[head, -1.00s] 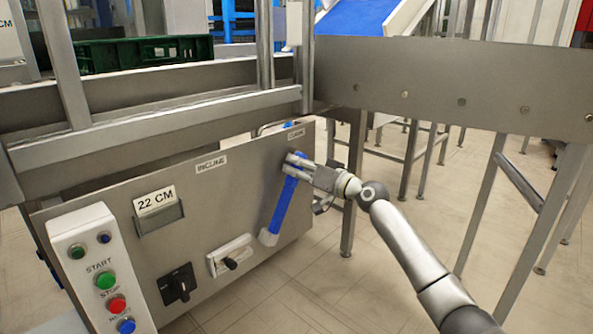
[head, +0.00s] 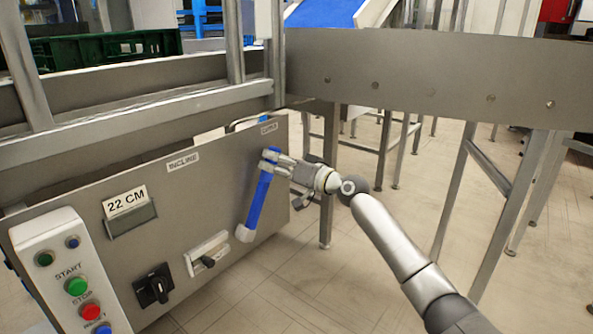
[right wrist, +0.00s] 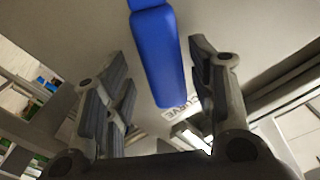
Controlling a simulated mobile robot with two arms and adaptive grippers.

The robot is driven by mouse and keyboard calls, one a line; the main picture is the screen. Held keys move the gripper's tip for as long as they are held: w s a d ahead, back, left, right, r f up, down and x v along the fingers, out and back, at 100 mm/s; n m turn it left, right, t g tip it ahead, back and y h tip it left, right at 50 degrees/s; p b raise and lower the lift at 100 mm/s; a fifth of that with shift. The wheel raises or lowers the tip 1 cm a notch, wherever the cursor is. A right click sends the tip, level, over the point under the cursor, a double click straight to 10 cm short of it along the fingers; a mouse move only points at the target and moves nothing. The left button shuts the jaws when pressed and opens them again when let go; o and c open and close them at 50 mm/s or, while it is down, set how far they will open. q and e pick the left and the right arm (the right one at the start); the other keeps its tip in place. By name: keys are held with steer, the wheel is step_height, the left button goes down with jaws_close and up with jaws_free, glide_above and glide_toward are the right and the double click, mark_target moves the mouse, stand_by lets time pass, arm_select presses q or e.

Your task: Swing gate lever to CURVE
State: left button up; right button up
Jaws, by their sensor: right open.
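The blue gate lever (head: 258,202) is on the front of the grey metal panel, tilted with its upper end toward the right. My right gripper (head: 271,161) is at the lever's upper end, coming from the right. In the right wrist view the blue lever (right wrist: 160,60) lies between the open fingers (right wrist: 160,95), with gaps on both sides. The CURVE label (right wrist: 180,107) shows beyond its end. My left gripper is not in view.
The panel also has a 22 CM display (head: 128,210), a black rotary switch (head: 154,288), a small handle switch (head: 207,255) and a START/STOP button box (head: 70,270). A green crate (head: 100,45) stands behind. Metal legs (head: 327,180) stand right of the panel, with open floor around.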

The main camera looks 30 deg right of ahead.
steer(key=v, duration=1)
steer(key=shift+s, duration=0.35)
steer(key=shift+d, duration=0.1)
